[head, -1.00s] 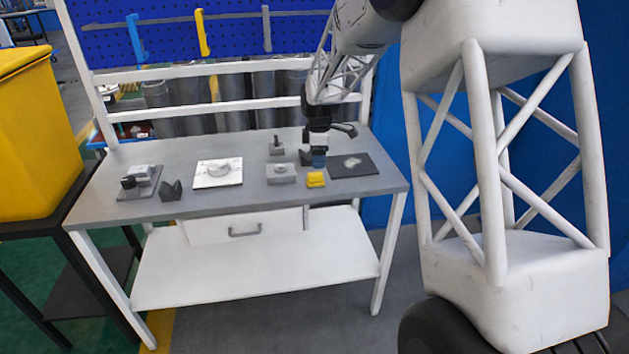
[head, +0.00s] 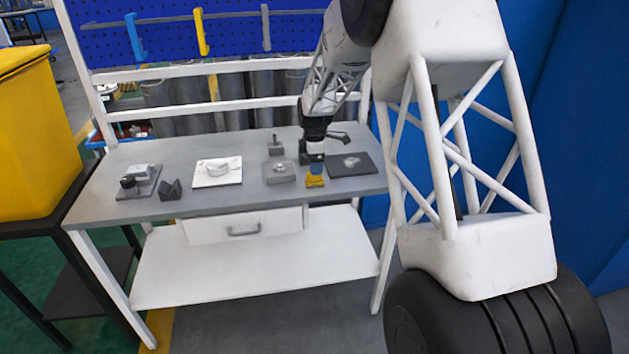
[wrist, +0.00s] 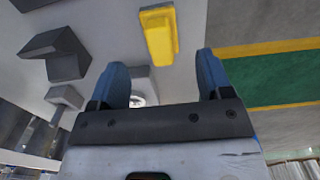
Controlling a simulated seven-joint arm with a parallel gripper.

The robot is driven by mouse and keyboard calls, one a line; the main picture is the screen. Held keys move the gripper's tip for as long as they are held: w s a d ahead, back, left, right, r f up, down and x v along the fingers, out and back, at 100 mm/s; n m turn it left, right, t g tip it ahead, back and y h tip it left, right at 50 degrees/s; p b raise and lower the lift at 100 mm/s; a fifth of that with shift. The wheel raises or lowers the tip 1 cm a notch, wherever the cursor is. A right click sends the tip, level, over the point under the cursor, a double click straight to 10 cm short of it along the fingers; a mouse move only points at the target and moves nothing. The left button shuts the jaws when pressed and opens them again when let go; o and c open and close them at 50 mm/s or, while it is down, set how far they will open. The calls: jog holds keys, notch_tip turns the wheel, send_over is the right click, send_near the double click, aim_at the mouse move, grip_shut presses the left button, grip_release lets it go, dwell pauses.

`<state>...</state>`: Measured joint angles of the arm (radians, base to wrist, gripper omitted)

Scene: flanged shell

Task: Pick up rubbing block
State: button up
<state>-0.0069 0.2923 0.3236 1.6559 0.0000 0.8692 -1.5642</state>
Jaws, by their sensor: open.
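The rubbing block appears to be the small yellow block (head: 315,181) near the front edge of the grey table, right of centre. My gripper (head: 316,168) is just above and behind the block in the head view. I cannot tell the exact height left between fingertips and block.
A grey block with a round recess (head: 280,172) stands left of the yellow block. A dark mat (head: 349,164) with a pale piece lies to the right. A white plate with a ring (head: 217,172) and a dark V-block (head: 170,190) are farther left. The table's front edge is close.

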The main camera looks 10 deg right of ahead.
aim_at(315, 178)
jog(key=shift+f, duration=0.7)
jog(key=shift+f, duration=0.15)
jog(key=shift+f, duration=2.5)
jog(key=c, duration=1.1)
